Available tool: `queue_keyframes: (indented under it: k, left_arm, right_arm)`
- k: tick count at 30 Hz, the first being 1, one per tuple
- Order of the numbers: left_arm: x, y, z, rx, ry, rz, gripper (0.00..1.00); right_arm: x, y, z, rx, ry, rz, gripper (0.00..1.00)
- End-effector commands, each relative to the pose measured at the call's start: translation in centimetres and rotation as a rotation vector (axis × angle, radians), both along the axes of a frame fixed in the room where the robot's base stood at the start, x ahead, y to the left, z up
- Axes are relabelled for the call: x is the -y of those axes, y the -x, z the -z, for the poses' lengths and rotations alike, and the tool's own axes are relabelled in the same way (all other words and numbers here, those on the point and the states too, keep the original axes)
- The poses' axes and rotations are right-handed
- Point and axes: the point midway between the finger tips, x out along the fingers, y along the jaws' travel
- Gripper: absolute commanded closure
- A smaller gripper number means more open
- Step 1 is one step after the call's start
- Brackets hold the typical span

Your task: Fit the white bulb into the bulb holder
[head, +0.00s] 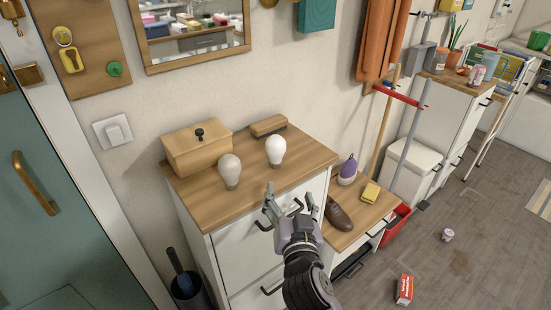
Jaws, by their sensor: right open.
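A white bulb (275,151) stands upright on the wooden top of a white drawer cabinet (210,204). A greyer, duller bulb (230,171) stands to its left, nearer the front edge. I cannot make out a bulb holder for certain in this view. My right gripper (285,204) is open and empty, in front of the cabinet's front edge, below and apart from the white bulb. My left gripper is not in view.
A wooden box with a dark knob (197,150) and a wooden brush-like block (268,126) stand at the back of the cabinet top. A lower bench to the right holds a brown shoe (338,215), a purple-white object (348,170) and a yellow sponge (371,192).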

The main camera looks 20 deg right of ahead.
Motion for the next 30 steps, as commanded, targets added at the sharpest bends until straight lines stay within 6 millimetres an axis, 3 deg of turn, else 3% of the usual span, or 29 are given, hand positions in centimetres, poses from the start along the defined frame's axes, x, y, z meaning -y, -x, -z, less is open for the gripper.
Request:
queue_keyframes:
  k: [3, 6, 21, 30]
  left_arm:
    - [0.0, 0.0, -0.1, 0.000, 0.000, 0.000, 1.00]
    - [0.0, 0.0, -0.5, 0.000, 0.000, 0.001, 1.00]
    - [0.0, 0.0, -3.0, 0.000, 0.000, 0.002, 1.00]
    - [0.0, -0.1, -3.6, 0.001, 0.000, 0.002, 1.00]
  right_arm:
    - [-0.7, -0.8, -1.9, 0.070, -0.012, -0.013, 0.32]
    - [-0.7, -2.0, -2.3, 0.083, -0.011, -0.017, 0.32]
    - [1.3, -11.6, -2.1, 0.077, -0.011, -0.015, 0.32]
    - [1.6, -13.6, -2.2, 0.077, -0.011, -0.015, 0.32]
